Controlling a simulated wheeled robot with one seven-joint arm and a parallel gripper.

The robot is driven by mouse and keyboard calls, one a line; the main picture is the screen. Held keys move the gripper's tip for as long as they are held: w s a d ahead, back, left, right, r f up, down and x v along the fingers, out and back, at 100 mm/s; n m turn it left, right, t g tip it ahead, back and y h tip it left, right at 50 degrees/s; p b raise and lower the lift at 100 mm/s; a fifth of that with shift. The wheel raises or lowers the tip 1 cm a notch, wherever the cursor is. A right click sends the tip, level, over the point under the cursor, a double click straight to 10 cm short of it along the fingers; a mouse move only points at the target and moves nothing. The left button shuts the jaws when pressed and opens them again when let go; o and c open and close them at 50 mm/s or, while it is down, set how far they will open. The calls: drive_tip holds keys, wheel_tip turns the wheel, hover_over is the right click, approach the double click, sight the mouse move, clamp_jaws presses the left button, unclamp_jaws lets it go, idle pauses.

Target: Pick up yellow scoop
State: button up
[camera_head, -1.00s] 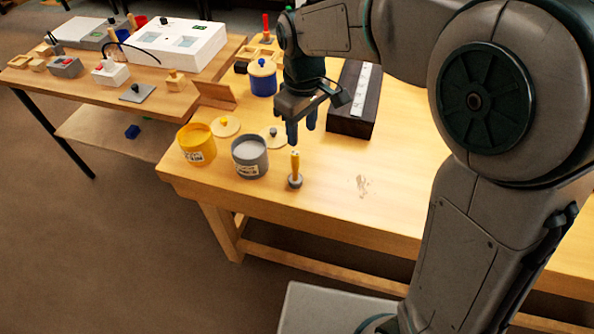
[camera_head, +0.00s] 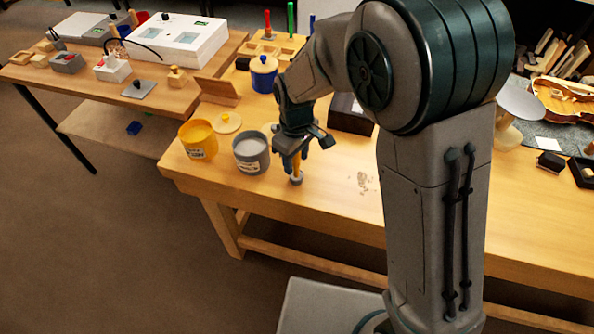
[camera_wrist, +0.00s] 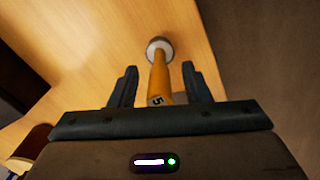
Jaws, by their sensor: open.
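The yellow scoop (camera_head: 297,166) stands upright on the bench near its front edge, with its yellow handle up and a grey, round lower end on the wood. In the wrist view the scoop's yellow handle (camera_wrist: 160,80) points toward me and carries a dark mark like a "5". My gripper (camera_head: 292,160) is lowered over the handle. In the wrist view my gripper (camera_wrist: 160,85) is open, with one dark finger on each side of the handle and gaps visible between. The handle's top is partly hidden by the gripper in the head view.
A grey tub (camera_head: 251,154) stands just left of the scoop, and a yellow tub (camera_head: 198,141) is farther left. Pale shavings (camera_head: 363,181) are to the right. The bench's front edge is close.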

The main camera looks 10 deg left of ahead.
drive_tip(key=shift+d+f, duration=0.1)
drive_tip(key=shift+f, duration=0.75)
clamp_jaws()
drive_tip(key=shift+r, duration=0.1)
